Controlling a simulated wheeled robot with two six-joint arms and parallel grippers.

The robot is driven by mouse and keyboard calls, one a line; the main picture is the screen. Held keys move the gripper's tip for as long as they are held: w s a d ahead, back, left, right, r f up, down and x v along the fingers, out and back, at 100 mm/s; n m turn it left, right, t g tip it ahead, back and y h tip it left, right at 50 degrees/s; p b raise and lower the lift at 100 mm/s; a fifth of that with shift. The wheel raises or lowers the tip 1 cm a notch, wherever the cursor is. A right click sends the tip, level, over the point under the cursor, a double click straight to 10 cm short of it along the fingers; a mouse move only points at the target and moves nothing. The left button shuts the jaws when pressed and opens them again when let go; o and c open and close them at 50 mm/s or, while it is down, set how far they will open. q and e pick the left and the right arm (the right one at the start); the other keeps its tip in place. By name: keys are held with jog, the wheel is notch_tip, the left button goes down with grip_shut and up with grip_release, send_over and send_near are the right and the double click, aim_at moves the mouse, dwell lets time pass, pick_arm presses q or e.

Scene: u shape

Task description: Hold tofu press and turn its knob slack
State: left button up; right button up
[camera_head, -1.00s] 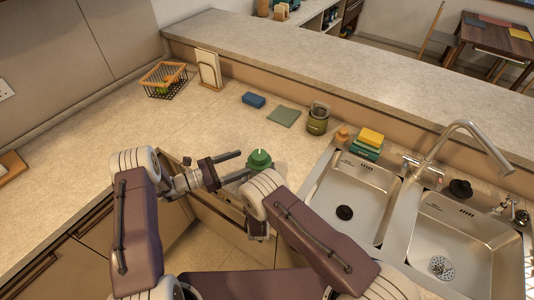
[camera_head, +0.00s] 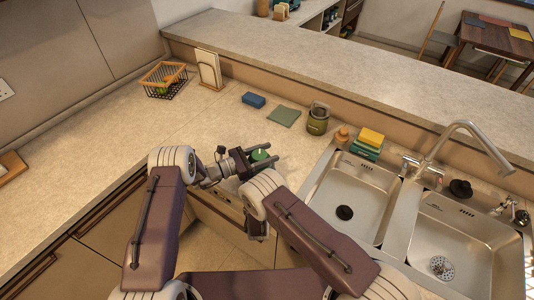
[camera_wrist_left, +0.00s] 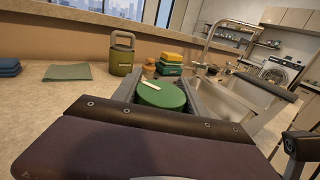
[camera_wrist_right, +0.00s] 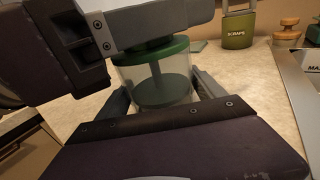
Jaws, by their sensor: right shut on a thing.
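The tofu press has a green top (camera_head: 260,155) with a pale bar across it and stands on the counter near its front edge. The right wrist view shows its clear body (camera_wrist_right: 152,83) with a green plate and stem inside. My right gripper (camera_wrist_right: 162,92) is shut on that body from both sides; my arm mostly hides it in the head view. My left gripper (camera_head: 274,155) is at the top, one finger on each side of the green knob (camera_wrist_left: 162,95). Its fingers look open, with a narrow gap at the knob's right side.
A twin sink (camera_head: 350,195) with a tap lies to the right. A wire basket (camera_head: 163,79) stands far left.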

pick_arm(q)
jog(key=c, duration=0.4)
jog(key=shift+w+a+n+t+y, duration=0.1)
jog(key=shift+w+n+t+y, duration=0.1)
jog(key=shift+n+t+y, duration=0.75)
jog(key=shift+w+a+n+t+y, duration=0.1)
jog(key=shift+w+n+t+y, duration=0.2)
jog(key=shift+n+t, duration=0.65)
jog(key=shift+c, duration=0.3)
jog(key=shift+s+m+t, duration=0.1)
jog(key=shift+m+t, duration=0.2)
jog(key=o, duration=1.4)
jog(key=shift+a, duration=0.1)
jog(key=v, duration=1.2)
